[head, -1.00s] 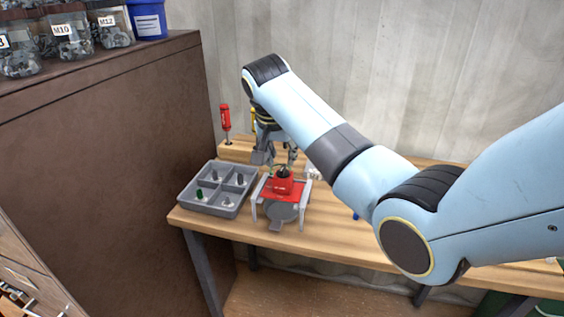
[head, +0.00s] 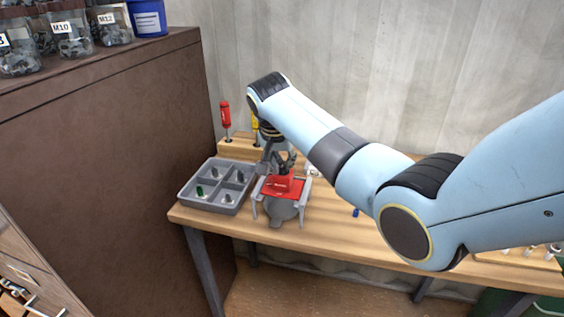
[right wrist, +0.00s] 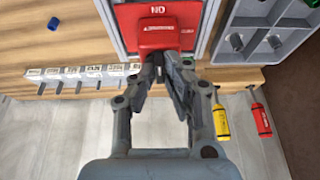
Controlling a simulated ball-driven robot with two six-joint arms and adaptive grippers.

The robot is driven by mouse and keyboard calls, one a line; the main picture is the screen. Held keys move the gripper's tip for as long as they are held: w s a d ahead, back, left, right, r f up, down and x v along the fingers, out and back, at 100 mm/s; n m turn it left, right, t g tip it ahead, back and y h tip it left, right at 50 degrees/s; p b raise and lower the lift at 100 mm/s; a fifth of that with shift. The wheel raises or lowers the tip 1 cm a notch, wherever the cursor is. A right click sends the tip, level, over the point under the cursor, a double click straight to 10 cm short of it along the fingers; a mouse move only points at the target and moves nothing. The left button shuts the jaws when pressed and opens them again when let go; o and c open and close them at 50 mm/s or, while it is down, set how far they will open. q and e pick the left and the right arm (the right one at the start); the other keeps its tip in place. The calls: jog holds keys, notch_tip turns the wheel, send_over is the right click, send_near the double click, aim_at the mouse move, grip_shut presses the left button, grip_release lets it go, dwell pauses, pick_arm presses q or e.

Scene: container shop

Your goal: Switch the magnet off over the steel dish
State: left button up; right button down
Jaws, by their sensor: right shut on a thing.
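The red magnet block (head: 284,182) stands on a flat red plate (head: 268,187) in a grey frame (head: 304,195) on the wooden bench. It also shows in the right wrist view (right wrist: 158,36), with a label on top. The round grey steel dish (head: 284,212) shows below the plate's front edge, partly hidden. My right gripper (right wrist: 160,62) is shut at the block's near side in the wrist view, with its fingertips together on a small dark part of it. In the head view my right gripper (head: 284,163) is just above the block. My left gripper is not in view.
A grey divided tray (head: 213,187) with small parts stands left of the frame. A wooden rack with a red screwdriver (head: 226,115) is behind. A tall brown cabinet (head: 110,140) borders the bench at left.

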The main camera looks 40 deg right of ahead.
dwell(0.3)
jog(key=shift+w+a+m+g, duration=0.1)
jog(key=shift+m+g, duration=0.3)
jog(key=shift+m, duration=0.7)
jog(key=shift+w+m+g+h, duration=0.1)
jog(key=shift+m+g+h, duration=0.2)
jog(key=shift+m, duration=0.5)
jog(key=m+b, duration=0.1)
jog(key=m+g+b, duration=0.1)
jog(key=m, duration=0.1)
jog(key=shift+w+f+m, duration=0.1)
jog(key=shift+w+m, duration=0.05)
jog(key=shift+m, duration=0.15)
jog(key=m+g+b, duration=0.1)
jog(key=m+b, duration=0.2)
jog(key=shift+w+m+g, duration=0.1)
jog(key=shift+m+g, duration=0.2)
jog(key=shift+g, duration=0.1)
jog(key=m+g+b, duration=0.1)
jog(key=m+b, duration=0.3)
jog(key=shift+w, duration=0.1)
jog(key=shift+m+g+y+b, duration=0.6)
jog(key=shift+m+g+b, duration=0.1)
jog(key=shift+m+b, duration=0.8)
jog(key=c, duration=1.4)
grip_release()
